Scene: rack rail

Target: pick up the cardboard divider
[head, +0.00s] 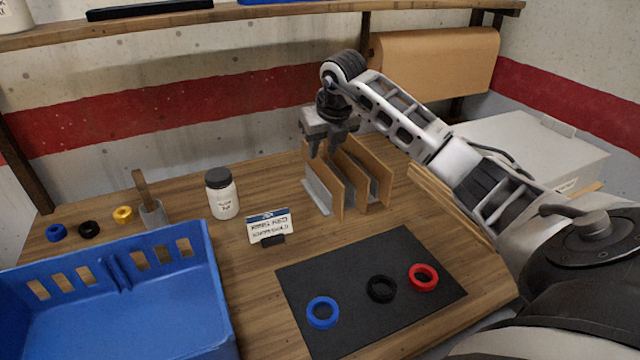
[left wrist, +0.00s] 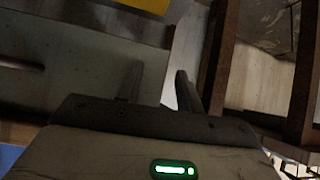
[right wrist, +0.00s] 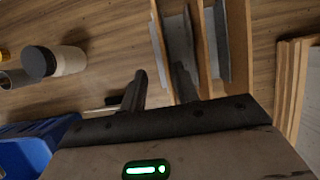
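Upright tan cardboard dividers (head: 335,190) stand in a row on the wooden table, with thin grey sheets (head: 317,196) between and beside them. My right gripper (head: 328,152) is above the left end of this row, fingers pointing down. In the right wrist view its fingers (right wrist: 158,85) are apart with nothing held. The nearest divider's edge (right wrist: 162,45) shows just beyond the gap between them; I cannot tell whether they touch it. My left gripper (left wrist: 158,85) is outside the head view; its fingers are apart and empty in the left wrist view.
A white jar (head: 223,198), a small sign (head: 269,226) and a blue bin (head: 120,290) are to the left. A black mat (head: 365,320) with coloured rings is in front.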

